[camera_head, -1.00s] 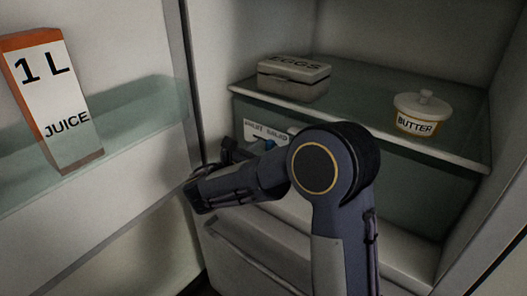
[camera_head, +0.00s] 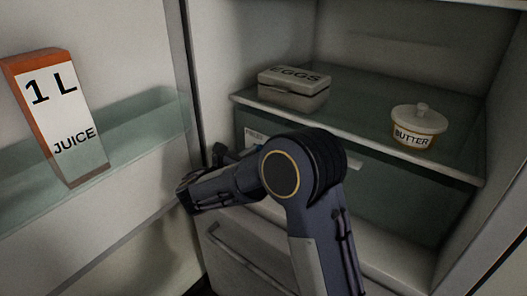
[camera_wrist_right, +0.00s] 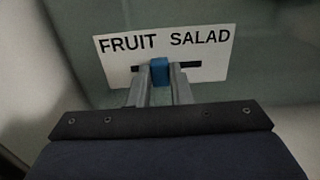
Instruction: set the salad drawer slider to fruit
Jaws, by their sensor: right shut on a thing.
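The white label plate (camera_wrist_right: 216,58) reads FRUIT on the left and SALAD on the right in the right wrist view. It has a dark horizontal slot below the words. A blue slider knob (camera_wrist_right: 160,70) stands in this slot, near its middle and a little to the left. My right gripper (camera_wrist_right: 161,78) is shut on the knob, one finger on each side. In the head view only part of the plate (camera_head: 255,134) shows on the drawer front; my right arm covers the rest and the knob. My left gripper is not in view.
A glass shelf (camera_head: 360,125) above the drawer holds an egg box (camera_head: 293,90) and a butter dish (camera_head: 418,127). The open door at left carries a juice carton (camera_head: 58,118) behind a clear rail (camera_head: 140,128). A lower drawer (camera_head: 245,250) is shut.

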